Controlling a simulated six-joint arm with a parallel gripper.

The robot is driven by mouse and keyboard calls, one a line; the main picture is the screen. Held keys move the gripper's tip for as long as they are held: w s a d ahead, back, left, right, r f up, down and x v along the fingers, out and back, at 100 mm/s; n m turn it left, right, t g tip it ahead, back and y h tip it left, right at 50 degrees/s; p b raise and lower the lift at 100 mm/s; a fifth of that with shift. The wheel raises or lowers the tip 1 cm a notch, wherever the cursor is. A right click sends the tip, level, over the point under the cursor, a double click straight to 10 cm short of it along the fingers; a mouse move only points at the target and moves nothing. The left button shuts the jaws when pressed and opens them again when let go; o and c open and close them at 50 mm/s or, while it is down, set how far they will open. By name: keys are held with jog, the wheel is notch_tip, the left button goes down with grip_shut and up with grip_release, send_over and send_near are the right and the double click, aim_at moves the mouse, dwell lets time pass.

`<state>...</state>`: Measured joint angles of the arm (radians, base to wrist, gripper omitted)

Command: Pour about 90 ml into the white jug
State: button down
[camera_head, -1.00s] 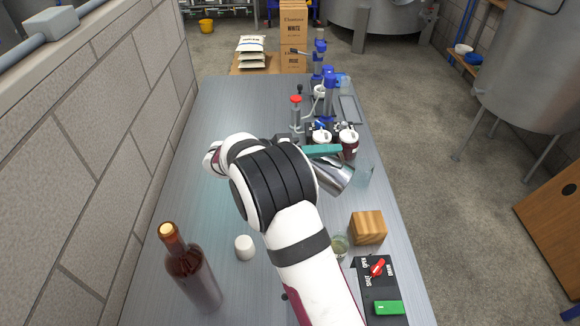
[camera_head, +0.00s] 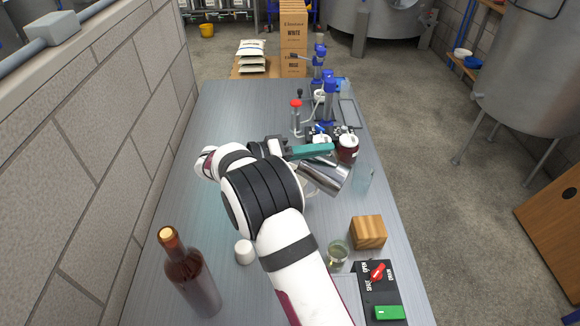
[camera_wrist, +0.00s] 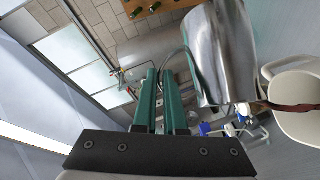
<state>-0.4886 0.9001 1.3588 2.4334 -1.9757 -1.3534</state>
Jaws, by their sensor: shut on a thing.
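My gripper (camera_head: 310,151) is shut on a shiny steel pouring vessel (camera_head: 326,176), seen at its teal fingers in the head view. The vessel is tilted well over, and it also shows large in the wrist view (camera_wrist: 222,55). The white jug (camera_wrist: 296,123) is at the right edge of the wrist view, close to the vessel's lip. A dark red streak (camera_wrist: 290,107) runs from near that lip across the jug's mouth, looking like pouring liquid.
A dark wine bottle (camera_head: 189,272) and a small white piece (camera_head: 244,252) stand left of my arm. A glass (camera_head: 337,254), wooden block (camera_head: 368,231) and black panel (camera_head: 378,290) stand at right. A clear glass (camera_head: 364,180) and a lidded dark red container (camera_head: 348,148) stand near the vessel.

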aim_at(342, 177)
jog(key=shift+w+a+r+b, duration=0.15)
jog(key=shift+a+b, duration=0.05)
jog(key=shift+b, duration=0.1)
jog(key=shift+m+y, duration=0.7)
jog(key=shift+y, duration=0.1)
jog(key=d, duration=0.1)
jog(key=s+d+f, duration=0.1)
jog(key=s+d, duration=0.1)
jog(key=shift+d+f, duration=0.25)
jog(key=shift+f, duration=0.1)
jog(key=shift+s+f+y, duration=0.1)
jog(key=shift+f+y, duration=0.1)
jog(key=shift+y, duration=0.1)
jog(key=shift+s+d+f+m+y+p, duration=0.4)
jog(key=shift+d+f+y+p, duration=0.1)
jog(key=shift+d+f+y, duration=0.15)
jog(key=shift+s+d+y, duration=0.1)
jog(key=shift+d+y, duration=0.15)
jog(key=shift+y, duration=0.1)
